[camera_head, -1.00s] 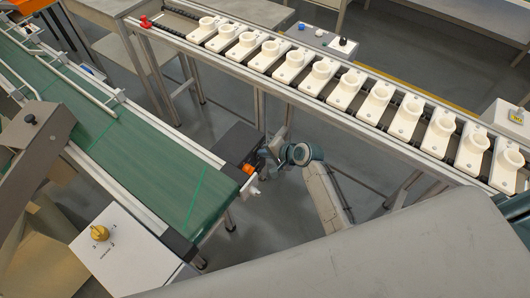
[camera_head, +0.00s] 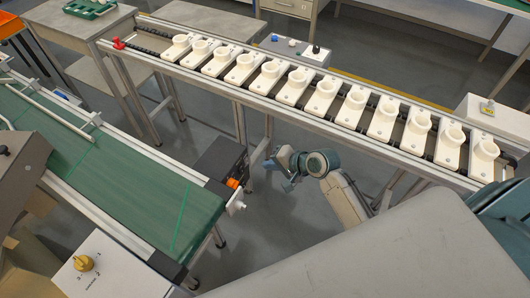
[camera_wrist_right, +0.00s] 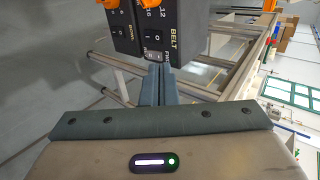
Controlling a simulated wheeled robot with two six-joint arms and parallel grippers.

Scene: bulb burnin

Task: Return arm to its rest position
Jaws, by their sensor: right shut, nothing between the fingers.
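My right gripper (camera_head: 280,172) shows near the middle of the head view, over the floor gap between the green conveyor and the rail of sockets. Its fingers (camera_wrist_right: 157,86) are closed together and empty in the right wrist view. They point towards a dark control box (camera_wrist_right: 165,30) marked "BELT", with rocker switches and orange knobs. In the head view this box (camera_head: 215,158) is at the conveyor's end, left of the gripper, with a visible gap between them. My left gripper is not in view.
The green conveyor (camera_head: 110,165) fills the left. A metal rail (camera_head: 150,62) with several white sockets (camera_head: 270,75) runs diagonally behind the gripper. A white panel with a yellow knob (camera_head: 83,263) is at lower left. Grey floor (camera_head: 285,225) lies open below the gripper.

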